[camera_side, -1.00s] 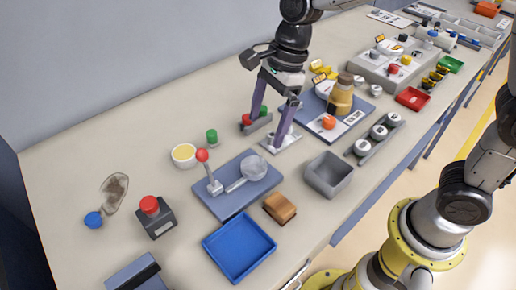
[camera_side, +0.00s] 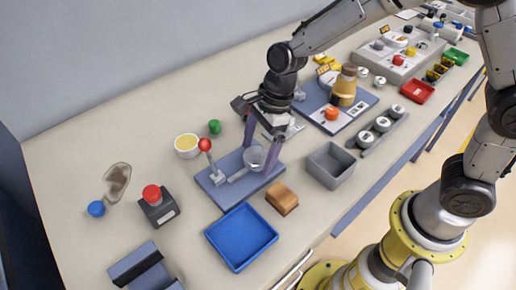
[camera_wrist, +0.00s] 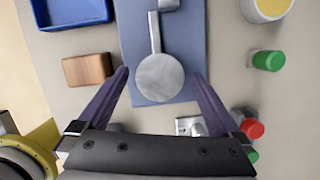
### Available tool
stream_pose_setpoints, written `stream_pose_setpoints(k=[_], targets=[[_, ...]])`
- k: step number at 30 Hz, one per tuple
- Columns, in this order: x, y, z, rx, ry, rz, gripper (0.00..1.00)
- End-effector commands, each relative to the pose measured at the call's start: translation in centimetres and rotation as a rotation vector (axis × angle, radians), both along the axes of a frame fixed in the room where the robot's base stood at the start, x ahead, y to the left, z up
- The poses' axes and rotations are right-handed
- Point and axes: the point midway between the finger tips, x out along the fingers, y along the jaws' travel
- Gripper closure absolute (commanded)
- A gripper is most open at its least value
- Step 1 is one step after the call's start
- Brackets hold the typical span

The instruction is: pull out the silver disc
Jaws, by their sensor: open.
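The silver disc (camera_wrist: 160,77) is a flat round plate at the end of a grey handle, lying on the blue-grey board (camera_wrist: 192,50). In the side view the disc (camera_side: 253,157) is partly hidden behind a finger of my gripper. My gripper (camera_side: 260,158) points down over the right end of the board. In the wrist view my gripper (camera_wrist: 160,75) is open, with one purple finger on each side of the disc and clear gaps to it.
A brown block (camera_side: 282,197) and a blue tray (camera_side: 243,236) lie in front of the board. A grey bin (camera_side: 330,166) stands to the right. A yellow-filled bowl (camera_side: 187,146) and a green button (camera_side: 214,127) stand behind. A red button box (camera_side: 157,204) is at left.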

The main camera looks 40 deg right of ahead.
Motion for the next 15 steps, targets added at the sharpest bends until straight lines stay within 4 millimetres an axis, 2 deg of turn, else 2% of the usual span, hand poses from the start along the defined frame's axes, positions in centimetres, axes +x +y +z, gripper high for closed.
stream_pose_setpoints(k=[2,15], targets=[[0.00,0.00,0.01,0.000,0.000,0.000,0.04],[0.02,-0.02,0.05,0.000,0.000,0.000,0.83]])
